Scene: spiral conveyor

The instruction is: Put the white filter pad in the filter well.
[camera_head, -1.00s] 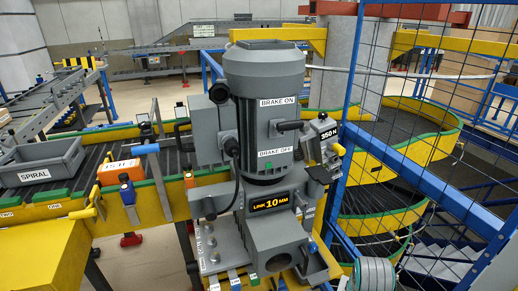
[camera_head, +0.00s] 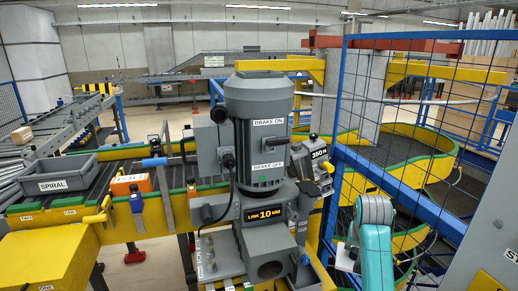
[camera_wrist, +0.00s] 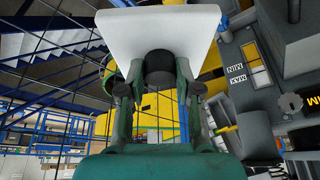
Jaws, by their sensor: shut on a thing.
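The white filter pad (camera_wrist: 160,30) is a pale, flat slab across the top of the wrist view. My gripper (camera_wrist: 158,66) is shut on it, with a green finger on each side and the pad beyond the fingertips. The pad is held in the air, apart from the grey machine.
The grey drive unit (camera_head: 262,130) stands in the middle with a "LINK 10 MM" display (camera_head: 266,213). A blue-framed mesh fence (camera_head: 400,130) is close to my arm on the right. A grey SPIRAL tote (camera_head: 57,175) sits on the conveyor at left.

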